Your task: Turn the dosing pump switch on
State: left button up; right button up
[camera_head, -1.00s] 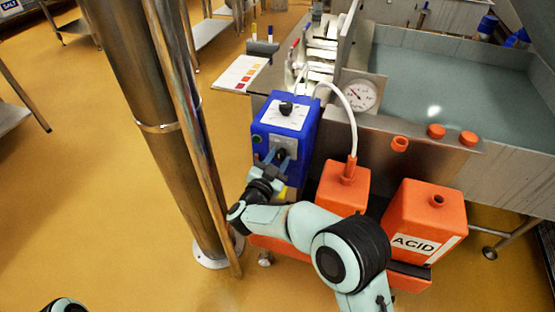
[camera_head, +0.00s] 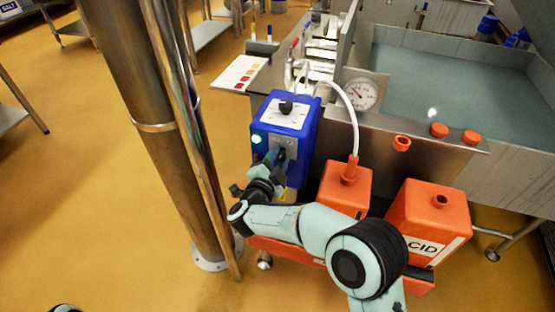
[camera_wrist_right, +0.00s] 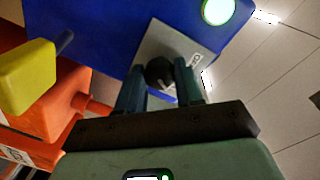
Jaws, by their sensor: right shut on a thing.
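The blue dosing pump (camera_head: 300,117) stands at the middle, with a black dial (camera_head: 286,107) on its white top face. Its round lamp glows bright green (camera_head: 256,138), and the lit lamp also shows in the right wrist view (camera_wrist_right: 218,10). The black switch knob (camera_wrist_right: 160,72) sits on a grey plate (camera_wrist_right: 192,45) on the pump's front. My right gripper (camera_head: 277,160) is at the pump front, its fingers (camera_wrist_right: 160,85) shut around the knob. In the head view the gripper and wrist partly hide the switch. My left gripper is out of view.
A white hose runs from the pump to an orange canister (camera_head: 345,188). An orange acid canister (camera_head: 428,215) stands to its right. A steel column (camera_head: 170,130) rises close on the left. A steel vat (camera_head: 440,85) with a gauge (camera_head: 360,95) lies behind.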

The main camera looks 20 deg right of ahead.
jog(key=shift+f, duration=0.15)
jog(key=o, duration=1)
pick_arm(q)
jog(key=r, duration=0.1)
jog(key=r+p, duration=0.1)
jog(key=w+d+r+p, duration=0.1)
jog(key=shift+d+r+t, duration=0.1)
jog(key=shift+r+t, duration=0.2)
pick_arm(e)
jog(key=v, duration=1.3)
jog(key=shift+s+a, duration=0.15)
jog(key=shift+s, duration=0.05)
